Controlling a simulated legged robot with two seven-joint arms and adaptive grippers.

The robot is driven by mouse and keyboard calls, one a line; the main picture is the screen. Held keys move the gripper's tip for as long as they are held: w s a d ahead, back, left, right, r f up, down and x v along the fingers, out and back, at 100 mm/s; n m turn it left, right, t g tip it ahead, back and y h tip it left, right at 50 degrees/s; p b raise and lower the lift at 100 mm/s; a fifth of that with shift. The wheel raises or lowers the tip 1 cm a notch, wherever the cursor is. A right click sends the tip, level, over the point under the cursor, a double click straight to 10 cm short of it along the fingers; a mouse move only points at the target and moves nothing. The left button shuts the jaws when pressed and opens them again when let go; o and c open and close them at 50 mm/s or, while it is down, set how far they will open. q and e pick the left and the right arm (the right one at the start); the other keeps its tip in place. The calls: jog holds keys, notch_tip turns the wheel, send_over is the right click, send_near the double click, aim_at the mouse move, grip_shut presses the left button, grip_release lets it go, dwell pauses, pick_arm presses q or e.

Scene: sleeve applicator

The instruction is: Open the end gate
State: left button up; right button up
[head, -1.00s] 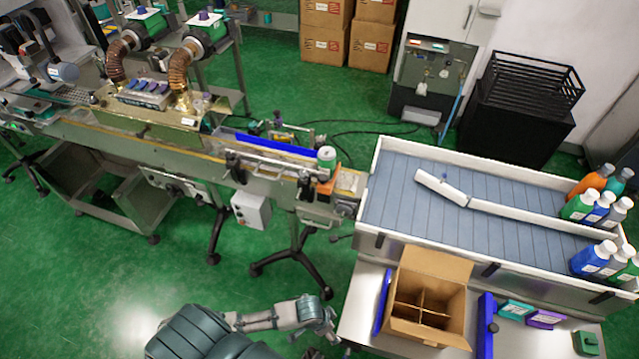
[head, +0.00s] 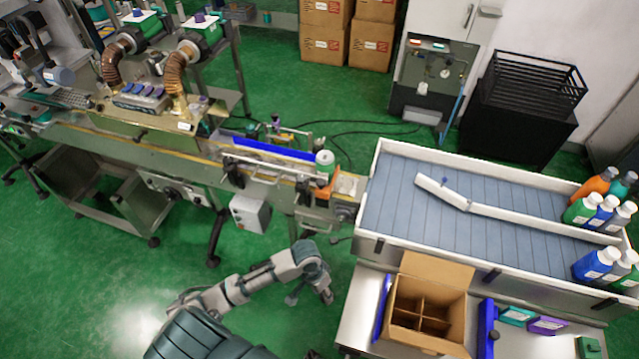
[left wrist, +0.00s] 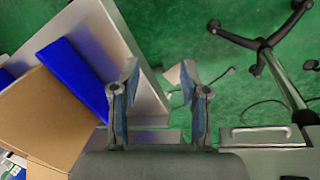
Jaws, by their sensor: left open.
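The end gate appears to be the small orange piece (head: 325,188) at the right end of the conveyor (head: 205,152). My left gripper (head: 310,291) is below and in front of the conveyor end, over the floor, apart from the gate. In the left wrist view the left gripper (left wrist: 159,76) is open, with nothing between its fingers. The gate does not show in that view. My right gripper is not in view.
A blue-grey slatted table (head: 400,190) with white walls stands right of the conveyor end. A cardboard box with dividers (head: 455,310) sits on the steel bench below it. A metal rail (head: 265,168) runs along the conveyor's front. A grey box (head: 250,213) hangs beneath.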

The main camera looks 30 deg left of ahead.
pick_arm(q)
jog(key=s+d+f+g, duration=0.3)
jog(key=s+d+g, duration=0.1)
jog(key=s, duration=0.1)
jog(key=shift+s+m, duration=0.3)
jog(key=shift+a+f, duration=0.1)
jog(key=shift+f, duration=0.05)
